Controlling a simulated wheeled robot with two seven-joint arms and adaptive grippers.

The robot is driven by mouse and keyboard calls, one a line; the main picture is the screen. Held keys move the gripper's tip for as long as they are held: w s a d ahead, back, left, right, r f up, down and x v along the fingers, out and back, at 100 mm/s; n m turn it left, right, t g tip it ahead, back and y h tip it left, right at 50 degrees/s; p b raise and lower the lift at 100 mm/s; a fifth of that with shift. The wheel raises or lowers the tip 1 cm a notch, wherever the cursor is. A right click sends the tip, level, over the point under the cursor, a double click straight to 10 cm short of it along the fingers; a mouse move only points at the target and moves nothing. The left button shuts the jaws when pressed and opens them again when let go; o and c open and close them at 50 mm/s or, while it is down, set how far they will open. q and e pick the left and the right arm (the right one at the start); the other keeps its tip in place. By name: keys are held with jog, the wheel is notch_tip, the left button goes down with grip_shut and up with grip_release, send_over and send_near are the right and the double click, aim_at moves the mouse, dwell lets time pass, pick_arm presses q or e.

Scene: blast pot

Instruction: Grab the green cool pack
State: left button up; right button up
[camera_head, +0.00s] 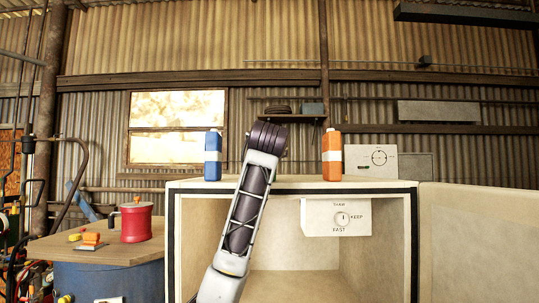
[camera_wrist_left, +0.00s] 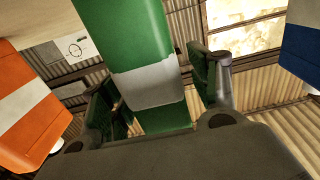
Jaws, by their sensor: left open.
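The green cool pack (camera_wrist_left: 140,35) with a white band shows in the left wrist view. It lies between the two fingers of my left gripper (camera_wrist_left: 155,82), which are open, one on each side of it. I cannot tell whether either finger touches it. In the head view, my left arm stands up in front of the white box and hides the green pack and the gripper's fingers. My right gripper is in neither view.
A blue pack (camera_head: 212,156) and an orange pack (camera_head: 332,155) stand on top of the open white box (camera_head: 290,183), either side of my arm. A dial panel (camera_head: 336,218) hangs inside. A red pot (camera_head: 136,221) stands on a drum table (camera_head: 90,249) at left.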

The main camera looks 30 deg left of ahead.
pick_arm(q)
jog(key=shift+w+a, duration=0.25)
jog(key=shift+w, duration=0.15)
jog(key=shift+c, duration=0.4)
grip_shut()
jog(key=shift+r, duration=0.2)
jog(key=shift+r+b, duration=0.5)
jog(key=shift+r, duration=4.35)
